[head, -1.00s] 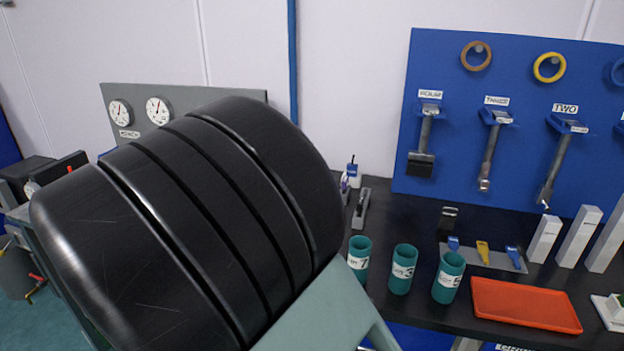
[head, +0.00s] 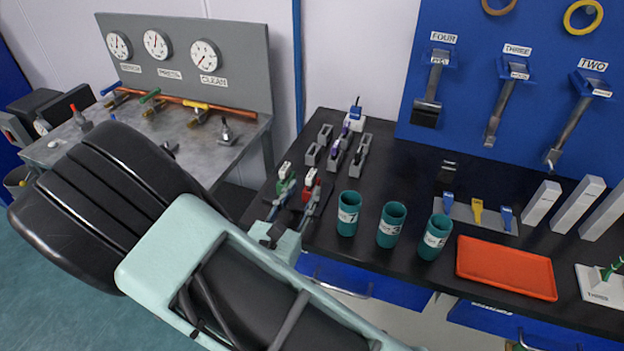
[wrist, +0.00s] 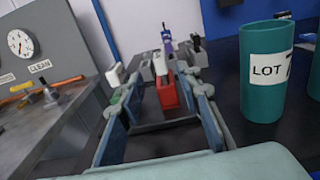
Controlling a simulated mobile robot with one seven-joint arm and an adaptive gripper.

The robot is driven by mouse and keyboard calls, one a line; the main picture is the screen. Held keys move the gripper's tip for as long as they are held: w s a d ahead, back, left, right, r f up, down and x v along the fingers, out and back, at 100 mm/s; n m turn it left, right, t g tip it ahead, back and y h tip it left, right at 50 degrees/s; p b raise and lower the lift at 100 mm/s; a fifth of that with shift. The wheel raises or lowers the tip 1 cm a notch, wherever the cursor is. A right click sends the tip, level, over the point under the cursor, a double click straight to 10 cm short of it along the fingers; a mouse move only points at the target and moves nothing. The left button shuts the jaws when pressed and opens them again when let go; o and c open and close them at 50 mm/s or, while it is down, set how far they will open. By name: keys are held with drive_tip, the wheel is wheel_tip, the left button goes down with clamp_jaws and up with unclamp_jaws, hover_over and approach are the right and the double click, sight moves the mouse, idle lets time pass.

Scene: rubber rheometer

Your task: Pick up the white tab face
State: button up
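A red piece with a pale upper face (head: 311,179) stands near the front left edge of the black bench. In the wrist view the red piece (wrist: 166,93) is between and ahead of my fingers. A green piece with a white top (head: 285,178) stands just left of it; its white top (wrist: 115,75) also shows in the wrist view, beyond my left finger. I cannot tell which of these pale faces is the tab face. My gripper (wrist: 165,78) is open, with nothing visibly held. In the head view my gripper (head: 291,212) reaches over the bench edge.
Teal cups stand right of my gripper; the nearest, Lot 7 (wrist: 268,80), is close to my right finger. Grey slotted holders (head: 326,142) and a purple piece (head: 348,132) lie behind. An orange tray (head: 506,268) is farther right. A grey gauge bench (head: 185,140) stands left.

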sight(308, 184)
drive_tip(key=shift+x, duration=2.75)
drive_tip(key=shift+s+d+r, duration=0.1)
drive_tip(key=shift+r, duration=0.1)
clamp_jaws()
